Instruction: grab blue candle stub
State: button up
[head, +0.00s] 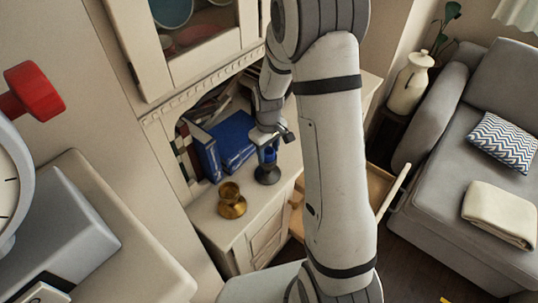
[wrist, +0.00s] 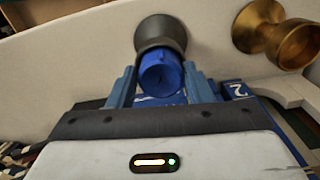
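The blue candle stub (wrist: 160,76) stands in a dark grey candle holder (wrist: 161,34) on the cabinet top. In the head view the stub (head: 270,155) shows just below my gripper (head: 269,140), above the dark holder (head: 267,174). In the wrist view the fingers of my gripper (wrist: 160,84) lie on either side of the stub, very close to it. I cannot tell whether they touch it or whether the grip is closed.
A brass candle holder (head: 231,201) stands left of the dark one, near the cabinet top's front edge. Blue books or binders (head: 232,138) stand in the niche behind. An open drawer (head: 378,185) juts out at the right. A grey sofa (head: 462,150) is farther right.

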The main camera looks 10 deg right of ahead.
jog(key=c, duration=0.5)
jog(key=shift+c, duration=0.2)
